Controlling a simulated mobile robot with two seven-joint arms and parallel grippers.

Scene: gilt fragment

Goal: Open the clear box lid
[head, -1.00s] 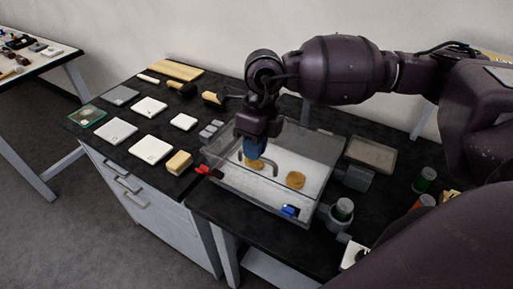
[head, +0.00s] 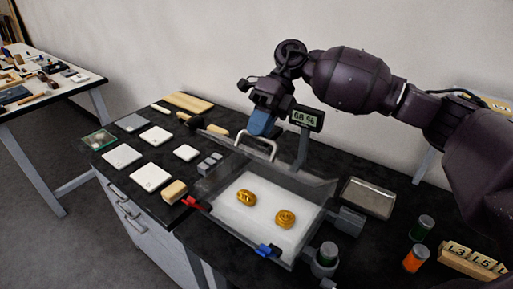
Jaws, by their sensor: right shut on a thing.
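The clear box (head: 290,240) stands on the black bench with a white bed inside. Two gold fragments, one at left (head: 246,198) and one at right (head: 285,219), lie apart on the bed. The clear lid (head: 290,174) is raised and tilted up at the box's far side, leaving the fragments in plain view. My right gripper (head: 259,128) is shut on the lid's pale bent handle (head: 262,142), above the far side of the box. Its fingertips are partly hidden. My left gripper is out of view.
A display reading 68 % (head: 306,117) stands close behind my right gripper. A red clip (head: 194,203) and a blue clip (head: 268,250) sit at the box's front. White tiles (head: 150,177) lie left; a grey tray (head: 368,198) and capped jars (head: 416,258) stand right.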

